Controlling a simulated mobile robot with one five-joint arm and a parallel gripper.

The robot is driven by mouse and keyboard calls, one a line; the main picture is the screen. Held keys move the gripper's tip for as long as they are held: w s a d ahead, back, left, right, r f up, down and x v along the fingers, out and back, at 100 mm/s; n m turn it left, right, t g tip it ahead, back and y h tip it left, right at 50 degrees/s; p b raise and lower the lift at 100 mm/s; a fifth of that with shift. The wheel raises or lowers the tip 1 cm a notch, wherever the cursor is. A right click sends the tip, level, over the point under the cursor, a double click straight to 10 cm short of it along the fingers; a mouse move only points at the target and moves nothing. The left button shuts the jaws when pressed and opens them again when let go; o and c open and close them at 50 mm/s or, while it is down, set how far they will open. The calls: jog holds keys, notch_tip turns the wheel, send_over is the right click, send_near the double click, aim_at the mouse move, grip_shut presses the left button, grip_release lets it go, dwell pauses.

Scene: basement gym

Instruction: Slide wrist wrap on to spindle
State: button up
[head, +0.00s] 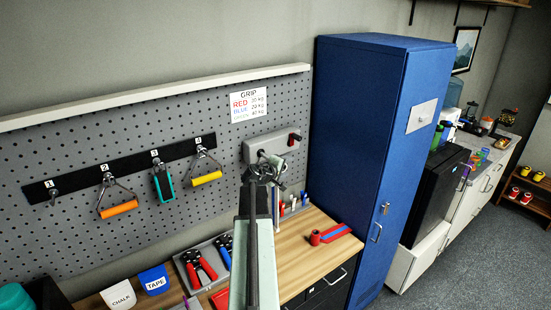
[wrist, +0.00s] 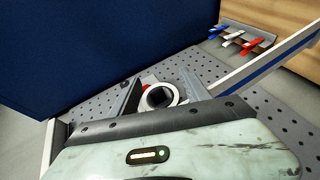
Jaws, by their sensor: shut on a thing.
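My gripper (head: 265,175) is raised in front of the pegboard, just below a grey wall-mounted box with a red knob (head: 293,138). In the wrist view its two fingers (wrist: 158,100) are closed around a pale ring-shaped thing (wrist: 175,91) with a dark middle. I cannot tell for certain that this is the wrist wrap. My gripper hides the lower front of the grey box (head: 268,146), so any spindle there is not clear. A small red roll (head: 315,237) and a red and blue strip (head: 336,232) lie on the wooden bench.
A tall blue locker (head: 365,130) stands close on the right. Numbered hooks on the pegboard (head: 90,140) at left hold coloured handles. Red-handled tools in a grey tray (head: 190,275) and cups marked chalk and tape (head: 155,280) stand on the bench below.

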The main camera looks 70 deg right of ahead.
jog(key=shift+f, duration=0.1)
jog(key=shift+w, duration=0.55)
jog(key=shift+w+d, duration=0.6)
jog(key=shift+w, duration=0.15)
jog(key=shift+w+d, duration=0.65)
jog(key=shift+w, duration=0.35)
jog(key=shift+w+d, duration=0.65)
jog(key=shift+w, duration=0.35)
jog(key=o, duration=1.4)
jog(key=shift+o, duration=0.2)
